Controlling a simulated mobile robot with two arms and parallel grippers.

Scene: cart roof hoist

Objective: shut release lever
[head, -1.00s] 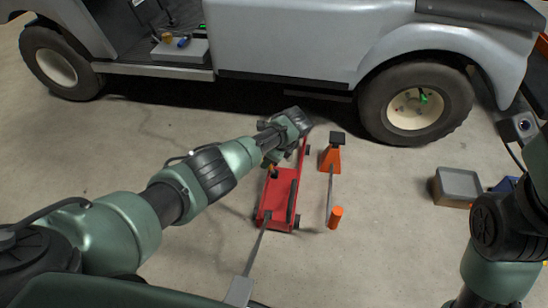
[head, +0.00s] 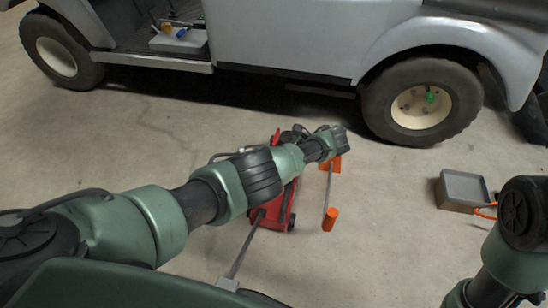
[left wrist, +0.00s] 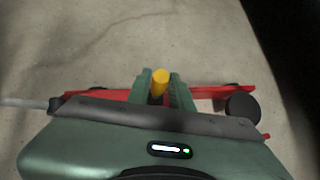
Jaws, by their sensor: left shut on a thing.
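The red floor jack (head: 277,218) stands on the floor in front of the cart, mostly covered by my left arm in the head view. Its long red frame also shows in the left wrist view (left wrist: 215,93). A yellow knob-like end (left wrist: 160,80), which looks like the release lever, sits between the two green fingers of my left gripper (left wrist: 160,90). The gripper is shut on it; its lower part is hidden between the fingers. In the head view my left wrist is over the jack and hides the fingers. My right arm shows at the right edge, its gripper out of view.
The jack's grey handle bar (head: 245,240) slants toward me. The floor between is clear.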

